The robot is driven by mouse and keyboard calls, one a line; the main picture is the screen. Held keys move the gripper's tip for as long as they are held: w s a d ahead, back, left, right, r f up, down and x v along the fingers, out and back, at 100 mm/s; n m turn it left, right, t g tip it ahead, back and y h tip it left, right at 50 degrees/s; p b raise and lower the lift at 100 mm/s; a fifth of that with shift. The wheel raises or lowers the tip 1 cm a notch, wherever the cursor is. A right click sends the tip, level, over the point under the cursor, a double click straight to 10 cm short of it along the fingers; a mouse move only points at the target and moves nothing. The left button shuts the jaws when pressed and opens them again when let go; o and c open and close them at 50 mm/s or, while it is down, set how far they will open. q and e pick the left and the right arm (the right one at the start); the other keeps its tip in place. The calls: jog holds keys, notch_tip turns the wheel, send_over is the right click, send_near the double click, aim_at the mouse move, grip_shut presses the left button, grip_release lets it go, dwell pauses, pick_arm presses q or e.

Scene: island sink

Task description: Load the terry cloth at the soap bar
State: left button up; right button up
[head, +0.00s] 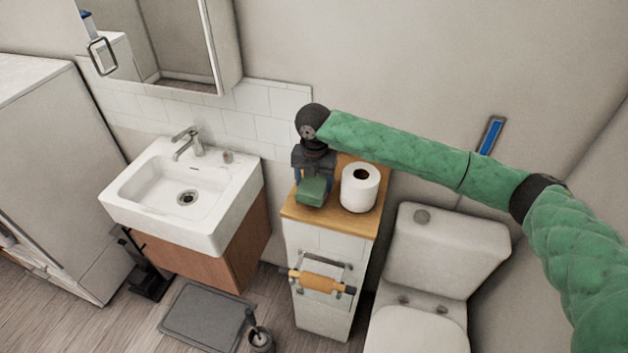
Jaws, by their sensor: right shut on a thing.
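My right arm reaches in from the right, and its gripper (313,172) points down over the wooden top of a narrow cabinet. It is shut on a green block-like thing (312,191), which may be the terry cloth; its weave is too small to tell. The green thing is at the cabinet top's left side; whether it touches the top is unclear. A small pinkish thing (227,156) lies on the sink's back right rim and may be the soap bar. My left gripper is not in view.
A toilet paper roll (360,187) stands on the wooden cabinet top (337,219), just right of my gripper. The white sink (146,203) with its faucet (183,143) is to the left. A toilet (444,249) is at the right. A mirror cabinet (170,45) hangs above the sink.

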aim_at(314, 180)
jog(key=shift+f, duration=0.5)
jog(key=shift+r+p, duration=0.95)
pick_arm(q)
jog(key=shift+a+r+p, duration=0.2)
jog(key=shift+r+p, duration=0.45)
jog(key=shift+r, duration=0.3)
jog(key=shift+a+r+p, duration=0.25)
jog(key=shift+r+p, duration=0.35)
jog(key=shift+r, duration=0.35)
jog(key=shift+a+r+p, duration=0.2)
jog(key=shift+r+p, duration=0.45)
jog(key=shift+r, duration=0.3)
pick_arm(e)
jog(key=shift+r, duration=2.55)
